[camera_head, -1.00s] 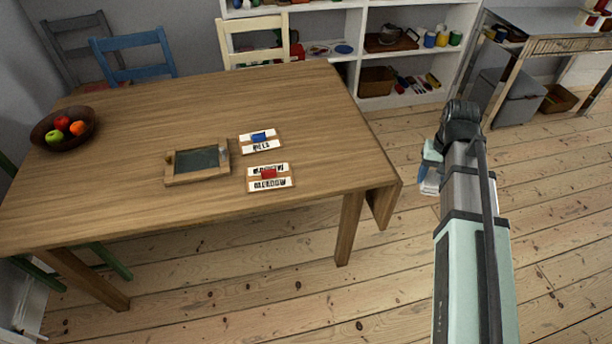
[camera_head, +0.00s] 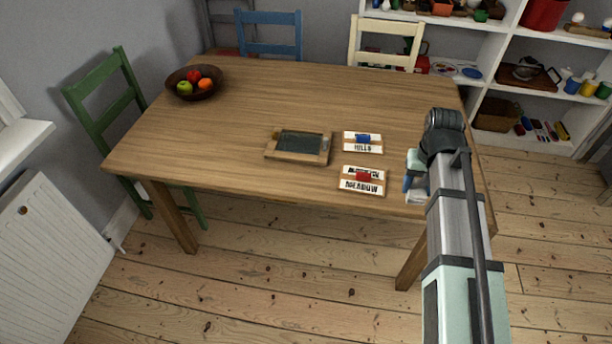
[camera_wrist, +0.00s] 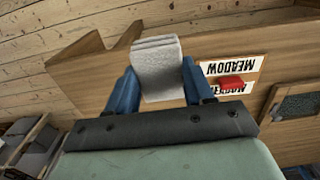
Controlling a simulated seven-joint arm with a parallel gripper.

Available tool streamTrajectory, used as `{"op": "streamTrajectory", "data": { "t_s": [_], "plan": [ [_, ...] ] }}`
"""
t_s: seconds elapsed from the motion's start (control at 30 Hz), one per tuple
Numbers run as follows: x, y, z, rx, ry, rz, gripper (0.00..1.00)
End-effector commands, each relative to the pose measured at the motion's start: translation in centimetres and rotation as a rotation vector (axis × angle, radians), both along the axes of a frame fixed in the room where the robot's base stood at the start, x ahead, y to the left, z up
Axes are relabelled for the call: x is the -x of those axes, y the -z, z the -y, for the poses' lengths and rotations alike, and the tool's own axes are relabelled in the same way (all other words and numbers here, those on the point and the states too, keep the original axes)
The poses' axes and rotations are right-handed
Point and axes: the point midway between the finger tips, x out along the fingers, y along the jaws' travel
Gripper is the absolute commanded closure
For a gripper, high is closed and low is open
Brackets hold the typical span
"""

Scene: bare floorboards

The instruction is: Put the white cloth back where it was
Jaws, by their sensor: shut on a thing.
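The white cloth (camera_wrist: 158,68) is folded into a small flat pad and sits between the two blue fingers of my gripper (camera_wrist: 158,88) in the wrist view. The fingers are shut on it. In the head view my gripper (camera_head: 413,188) is over or beside the right end of the wooden table (camera_head: 240,105), and the arm hides much of it. A slate in a wooden frame (camera_head: 300,146) lies on the table. Two word cards, one with a blue block (camera_head: 363,140) and one with a red block (camera_head: 363,177), lie between the slate and my gripper.
A fruit bowl (camera_head: 188,90) stands at the table's far left. Green (camera_head: 105,105), blue (camera_head: 268,38) and cream (camera_head: 385,45) chairs stand around the table. White shelves (camera_head: 490,60) are behind at the right. The table's left middle is clear.

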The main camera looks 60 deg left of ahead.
Motion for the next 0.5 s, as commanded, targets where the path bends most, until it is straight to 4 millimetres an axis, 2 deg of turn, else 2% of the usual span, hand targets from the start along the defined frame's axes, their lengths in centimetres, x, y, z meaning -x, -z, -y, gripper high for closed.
{"op": "streamTrajectory", "data": {
  "t_s": [0.03,0.27,0.5],
  "plan": [
    [1.0,0.0,-1.7,0.0,-0.028,-0.001,0.86],
    [5.4,-0.1,-7.7,0.002,-0.137,-0.002,0.86],
    [10.7,-0.1,-14.0,0.004,-0.248,-0.003,0.86]
  ]
}}
